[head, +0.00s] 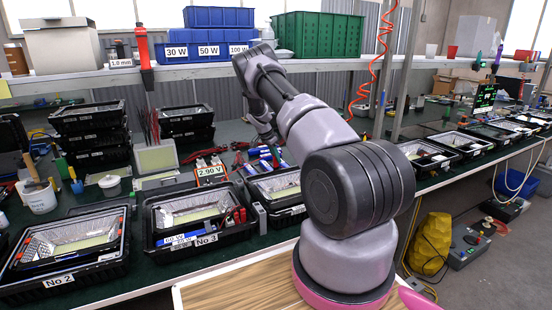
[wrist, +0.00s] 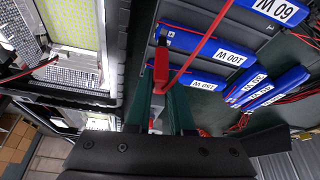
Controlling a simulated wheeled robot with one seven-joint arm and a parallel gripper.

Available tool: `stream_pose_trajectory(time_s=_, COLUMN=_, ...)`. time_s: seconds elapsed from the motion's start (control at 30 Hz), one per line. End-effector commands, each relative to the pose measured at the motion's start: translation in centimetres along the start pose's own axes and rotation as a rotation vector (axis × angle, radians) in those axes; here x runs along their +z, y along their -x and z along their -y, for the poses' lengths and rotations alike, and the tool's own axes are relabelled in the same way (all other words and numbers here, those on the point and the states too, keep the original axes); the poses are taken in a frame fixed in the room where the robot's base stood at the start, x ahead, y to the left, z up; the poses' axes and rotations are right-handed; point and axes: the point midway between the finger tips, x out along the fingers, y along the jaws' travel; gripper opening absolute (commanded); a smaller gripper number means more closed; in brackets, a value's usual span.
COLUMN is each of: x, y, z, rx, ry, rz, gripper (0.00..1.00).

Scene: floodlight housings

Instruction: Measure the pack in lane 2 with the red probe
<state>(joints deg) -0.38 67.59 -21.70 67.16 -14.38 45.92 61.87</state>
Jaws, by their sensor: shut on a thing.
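My gripper (wrist: 160,100) is shut on the red probe (wrist: 161,66), whose red lead runs up across the wrist view. Beyond the probe, several blue packs with white watt labels lie in rows on a dark surface. A 100 W pack (wrist: 205,42) and another pack (wrist: 190,76) lie near the probe's tip; I cannot tell whether it touches either. A 60 W pack (wrist: 283,8) is at the top right. No lane number is readable. In the head view the packs (head: 262,154) are small and partly behind my arm. The orange meter (head: 211,172) reads 2.90 V.
Open floodlight housings stand along the bench, including No 2 (head: 72,240) and No 3 (head: 193,216). One housing (wrist: 75,40) is close on the left in the wrist view. A shelf (head: 200,70) with blue and green bins (head: 318,35) runs above the bench.

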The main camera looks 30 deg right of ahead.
Motion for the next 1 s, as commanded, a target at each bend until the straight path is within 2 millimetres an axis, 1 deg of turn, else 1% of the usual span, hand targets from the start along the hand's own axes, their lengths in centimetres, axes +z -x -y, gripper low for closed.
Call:
stream_pose_trajectory(time_s=0.47, x=0.04, y=-0.04, z=0.01, rx=0.000, ry=0.000, rz=0.000, gripper=0.00)
stream_pose_trajectory(time_s=1.0, x=0.28, y=-0.63, z=0.01, rx=0.000, ry=0.000, rz=0.000, gripper=0.00)
